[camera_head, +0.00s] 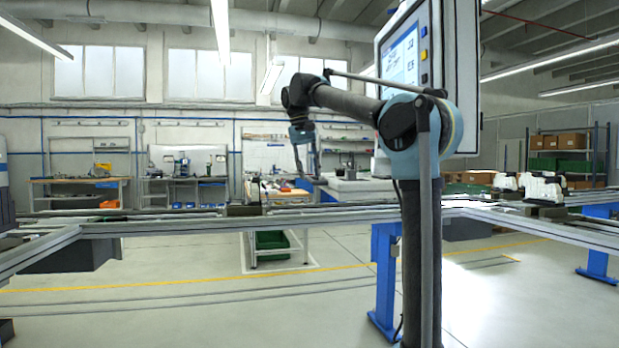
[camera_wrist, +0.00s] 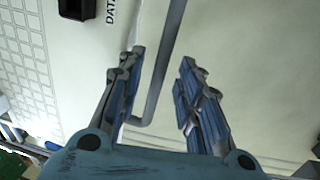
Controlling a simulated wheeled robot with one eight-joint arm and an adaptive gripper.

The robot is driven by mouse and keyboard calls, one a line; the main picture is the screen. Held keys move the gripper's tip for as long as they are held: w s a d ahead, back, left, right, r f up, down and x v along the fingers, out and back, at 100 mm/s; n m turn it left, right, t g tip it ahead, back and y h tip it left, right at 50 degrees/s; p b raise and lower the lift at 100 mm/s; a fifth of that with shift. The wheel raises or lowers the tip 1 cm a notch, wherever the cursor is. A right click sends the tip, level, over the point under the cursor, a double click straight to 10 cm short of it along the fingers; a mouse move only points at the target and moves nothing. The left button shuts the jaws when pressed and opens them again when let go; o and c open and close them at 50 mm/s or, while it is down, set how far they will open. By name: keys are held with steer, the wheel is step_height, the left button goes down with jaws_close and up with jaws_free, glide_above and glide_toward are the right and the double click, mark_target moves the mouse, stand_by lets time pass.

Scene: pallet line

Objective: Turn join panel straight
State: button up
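A panel (camera_head: 400,62) with a lit screen and blue and yellow buttons on its edge stands at upper right in the head view, partly behind my arm. I cannot tell whether it is the join panel. In the wrist view, my gripper (camera_wrist: 158,75) is open, with a bent grey bar (camera_wrist: 165,75) between its fingers in the picture. No clear grip on the bar shows. Behind it is a pale surface (camera_wrist: 235,55) with a grid of squares and the letters "DATA". In the head view my gripper (camera_head: 305,160) hangs small at the arm's end, pointing down.
A grey rail frame (camera_head: 180,226) on blue legs (camera_head: 384,285) runs across the head view. A white bench (camera_head: 275,252) with a green crate (camera_head: 272,243) stands behind it. Shelves with boxes (camera_head: 560,142) are at the right. The floor in front of the rails looks clear.

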steer(key=shift+d+f, duration=0.15)
steer(key=shift+f, duration=0.5)
steer(key=shift+c, duration=0.5)
jaws_close()
